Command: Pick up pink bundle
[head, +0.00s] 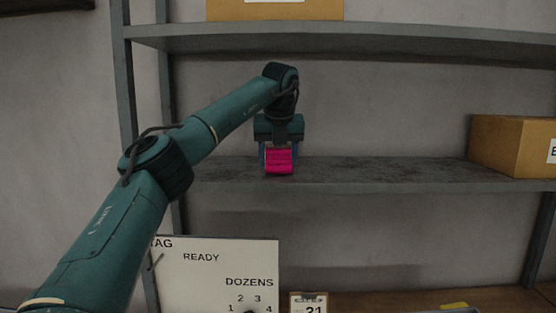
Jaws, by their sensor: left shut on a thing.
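My left arm comes in from the lower left. My right gripper is not in view.
The grey middle shelf (390,172) is bare between the bundle and a cardboard box (500,146) at the right. An upper shelf (400,42) holds another box (275,10). A white board (215,275) and a small numbered card (309,303) stand below.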

